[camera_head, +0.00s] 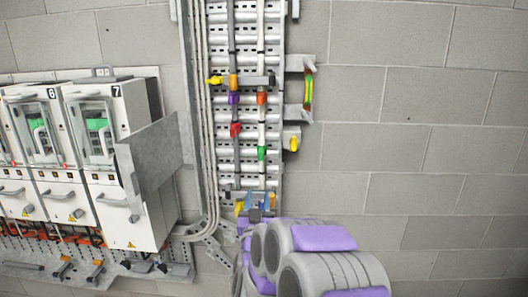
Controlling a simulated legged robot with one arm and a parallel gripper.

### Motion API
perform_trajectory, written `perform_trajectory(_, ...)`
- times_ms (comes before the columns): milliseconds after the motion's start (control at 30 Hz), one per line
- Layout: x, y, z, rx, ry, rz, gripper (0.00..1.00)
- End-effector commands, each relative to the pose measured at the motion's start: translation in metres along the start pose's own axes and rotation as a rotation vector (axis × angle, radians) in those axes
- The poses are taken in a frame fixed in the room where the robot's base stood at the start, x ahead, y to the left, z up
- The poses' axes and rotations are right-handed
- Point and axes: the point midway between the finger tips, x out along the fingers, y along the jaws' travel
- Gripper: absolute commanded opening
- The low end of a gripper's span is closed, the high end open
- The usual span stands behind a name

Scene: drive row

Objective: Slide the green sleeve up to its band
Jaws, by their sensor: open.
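The small green sleeve (262,153) sits on the right of two thin upright rods in front of the slotted metal ladder. A red-orange piece (262,98) is higher on the same rod. I cannot tell which mark is the green sleeve's band. My gripper (257,204) shows small beyond my grey and purple arm, with bluish fingers apart. It is open, seems empty, and is below the green sleeve in the picture, apart from it. My arm hides the lower ladder and the rods' lower ends.
The left rod carries a purple piece (234,98) and a red piece (235,130). A bracket (300,62) and a yellow knob (292,143) stick out on the right. Pipes and white drive cabinets (118,150) with an open grey door (155,160) stand left. The block wall (420,150) at right is bare.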

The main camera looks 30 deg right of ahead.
Motion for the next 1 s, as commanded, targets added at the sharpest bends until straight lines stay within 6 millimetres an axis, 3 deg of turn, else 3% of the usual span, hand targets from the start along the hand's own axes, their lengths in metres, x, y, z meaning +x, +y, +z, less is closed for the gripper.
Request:
perform_trajectory(267, 0.011, 0.005, -0.007, -0.010, 0.036, 0.022, 0.43)
perform_trajectory(567, 0.058, 0.013, -0.005, -0.007, 0.034, 0.024, 0.43)
perform_trajectory(1000, 0.119, 0.006, -0.010, -0.011, 0.036, 0.020, 0.43)
